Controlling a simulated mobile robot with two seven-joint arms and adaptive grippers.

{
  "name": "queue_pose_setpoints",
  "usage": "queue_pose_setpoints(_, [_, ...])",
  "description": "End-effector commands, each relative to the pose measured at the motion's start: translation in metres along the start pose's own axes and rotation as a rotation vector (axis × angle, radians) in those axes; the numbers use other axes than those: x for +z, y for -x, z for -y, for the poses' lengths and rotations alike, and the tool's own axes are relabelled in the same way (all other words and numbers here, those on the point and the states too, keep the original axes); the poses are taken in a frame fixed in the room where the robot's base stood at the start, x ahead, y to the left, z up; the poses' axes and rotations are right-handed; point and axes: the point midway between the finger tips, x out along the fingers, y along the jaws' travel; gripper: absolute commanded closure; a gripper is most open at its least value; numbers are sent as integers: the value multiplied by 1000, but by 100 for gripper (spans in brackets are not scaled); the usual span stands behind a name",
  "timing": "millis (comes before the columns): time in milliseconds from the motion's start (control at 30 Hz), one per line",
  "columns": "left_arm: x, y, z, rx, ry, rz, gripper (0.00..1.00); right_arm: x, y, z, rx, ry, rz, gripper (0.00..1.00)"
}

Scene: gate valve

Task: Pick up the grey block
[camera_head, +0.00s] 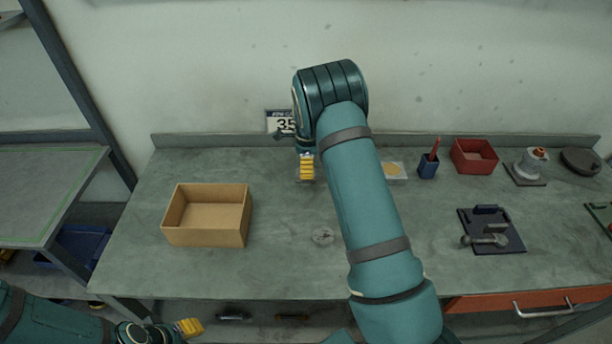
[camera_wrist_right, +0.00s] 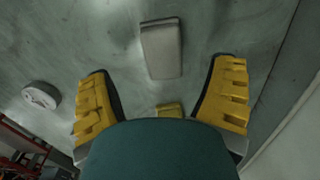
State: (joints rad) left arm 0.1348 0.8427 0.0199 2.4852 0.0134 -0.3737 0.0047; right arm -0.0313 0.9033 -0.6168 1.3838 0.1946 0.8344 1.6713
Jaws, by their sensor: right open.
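The grey block (camera_wrist_right: 162,48) lies flat on the bench in the right wrist view, a pale oblong with rounded corners. My right gripper (camera_wrist_right: 164,70) is open and empty, its yellow fingers spread to either side below the block's near end. In the head view my right gripper (camera_head: 306,168) points down over the back of the bench. I cannot make out the block there; my gripper or arm seems to hide it. My left gripper (camera_head: 190,327) is at the lower left, off the bench's front edge, its opening unclear.
An open cardboard box (camera_head: 207,240) stands on the left of the bench. A small round disc (camera_head: 323,237) lies mid-bench. To the right are a blue pen cup (camera_head: 428,167), a red bin (camera_head: 474,157) and a dark plate (camera_head: 509,236). A wall (camera_head: 220,70) rises behind.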

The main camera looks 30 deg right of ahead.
Motion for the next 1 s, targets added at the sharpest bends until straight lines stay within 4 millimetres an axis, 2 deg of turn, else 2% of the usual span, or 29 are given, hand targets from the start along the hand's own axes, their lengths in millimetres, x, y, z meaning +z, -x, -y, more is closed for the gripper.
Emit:
queue_pose_setpoints(300, [0,-2,0,0,0,0,53,3,-43,3,3,0,-1,17])
queue_pose_setpoints(567, [0,-2,0,0,0,0,53,3,-47,4,0,1,0,17])
queue_pose_setpoints(600, [0,-2,0,0,0,0,53,3,-47,3,0,1,0,25])
queue_pose_setpoints(667, [0,-2,0,0,0,0,53,3,-47,3,0,1,0,46])
queue_pose_setpoints(800, [0,-2,0,0,0,0,53,3,-47,3,0,1,0,95])
queue_pose_setpoints(833, [0,-2,0,0,0,0,53,3,-47,3,0,1,0,98])
queue_pose_setpoints(1000, [0,-2,0,0,0,0,53,3,-47,3,1,0,0,99])
